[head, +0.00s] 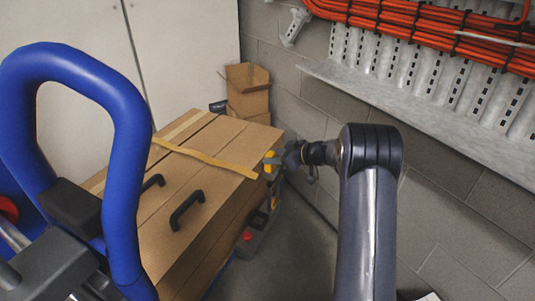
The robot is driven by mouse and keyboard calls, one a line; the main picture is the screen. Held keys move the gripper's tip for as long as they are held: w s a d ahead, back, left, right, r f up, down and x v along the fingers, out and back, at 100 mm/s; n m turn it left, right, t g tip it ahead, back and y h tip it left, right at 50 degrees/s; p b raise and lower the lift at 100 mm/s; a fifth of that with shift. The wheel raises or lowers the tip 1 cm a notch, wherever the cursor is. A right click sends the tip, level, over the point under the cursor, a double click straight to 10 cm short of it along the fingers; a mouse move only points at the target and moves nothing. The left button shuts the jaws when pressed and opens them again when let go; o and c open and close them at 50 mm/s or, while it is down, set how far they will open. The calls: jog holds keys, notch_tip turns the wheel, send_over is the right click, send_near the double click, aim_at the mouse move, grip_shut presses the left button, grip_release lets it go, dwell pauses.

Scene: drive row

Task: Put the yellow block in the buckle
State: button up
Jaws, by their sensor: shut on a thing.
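My gripper (281,158) is at the right end of the large brown box, beside its top corner. It is shut on a small yellow block (268,166), which shows at its fingertips; the fingers partly hide it. Below, against the box's end side, is a dark grey piece with a red button (248,236), which looks like the buckle. A narrow upright part with a yellowish patch rises from it towards my gripper. The block appears above the buckle and apart from it. The buckle's opening is too small to make out.
A yellow strap (205,156) crosses the brown box (215,140), which has black handles (187,209). An open carton (247,90) stands behind. A block wall with a metal tray (430,110) and orange cables is at right. A blue padded bar (125,170) fills the left. Floor shows right of the box.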

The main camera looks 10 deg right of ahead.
jog(key=w+a+f+b, duration=0.1)
jog(key=f+b, duration=0.4)
jog(key=f, duration=0.9)
jog(key=w+a+f+b, duration=0.2)
jog(key=f+b, duration=0.3)
jog(key=f, duration=0.9)
jog(key=shift+a+f, duration=0.35)
jog(key=shift+a, duration=0.25)
jog(key=o, duration=1.1)
jog(key=shift+o, duration=0.2)
jog(key=p+v, duration=0.3)
jog(key=v, duration=0.7)
jog(key=shift+s+d+r, duration=0.2)
jog(key=shift+s+d, duration=0.05)
